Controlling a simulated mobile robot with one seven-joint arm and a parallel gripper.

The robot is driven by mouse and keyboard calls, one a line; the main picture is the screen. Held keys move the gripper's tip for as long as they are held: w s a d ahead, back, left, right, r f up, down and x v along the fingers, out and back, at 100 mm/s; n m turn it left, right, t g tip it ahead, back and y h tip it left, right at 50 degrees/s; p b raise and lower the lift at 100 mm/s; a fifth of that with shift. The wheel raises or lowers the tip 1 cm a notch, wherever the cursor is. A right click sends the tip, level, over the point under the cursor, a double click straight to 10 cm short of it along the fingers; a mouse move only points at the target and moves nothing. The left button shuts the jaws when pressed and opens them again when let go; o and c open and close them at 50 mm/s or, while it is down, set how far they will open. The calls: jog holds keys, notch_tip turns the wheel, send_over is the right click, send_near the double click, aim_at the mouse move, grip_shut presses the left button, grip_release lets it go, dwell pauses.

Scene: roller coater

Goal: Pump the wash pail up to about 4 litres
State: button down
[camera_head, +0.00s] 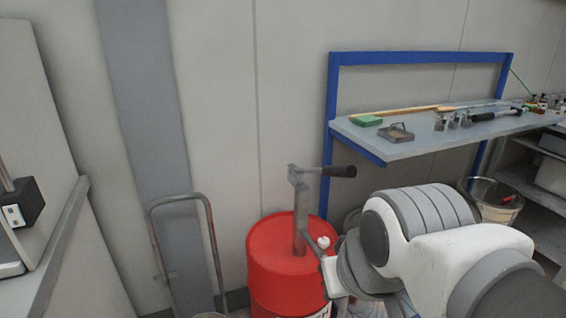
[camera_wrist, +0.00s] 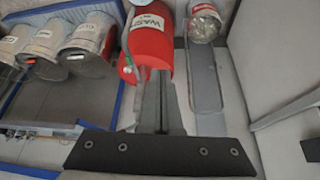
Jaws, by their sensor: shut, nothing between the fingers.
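A red drum (camera_head: 285,260) stands against the wall; in the wrist view the drum (camera_wrist: 148,45) bears a label starting "WAS". A grey hand pump (camera_head: 300,215) rises from its top, with a lever ending in a black grip (camera_head: 340,171) pointing right.
A hand truck (camera_head: 180,205) stands left of the drum. Several labelled pails (camera_wrist: 85,45) stand left in the wrist view.

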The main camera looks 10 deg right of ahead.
jog(key=w+d+r+g+p, duration=0.2)
jog(key=w+r+p, duration=0.6)
jog(key=w+d+r+g+p, duration=0.1)
jog(key=w+d+r+p, duration=0.1)
jog(key=w+r+p, duration=0.55)
jog(key=w+d+g+p, duration=0.1)
jog(key=w+d+p, duration=0.1)
jog(key=w+p, duration=0.3)
jog(key=w+d+f+g+p, duration=0.1)
jog(key=w+d+p, duration=0.1)
jog(key=w+p, duration=0.2)
jog(key=w+d+f+g+p, duration=0.1)
jog(key=w+d+p, duration=0.2)
jog(key=w+p, duration=0.2)
jog(key=shift+w+d+f+n+g+p, duration=0.1)
jog(key=shift+w+f+n+g+p, duration=0.25)
jog(key=shift+p, duration=0.45)
jog(key=shift+r, duration=0.1)
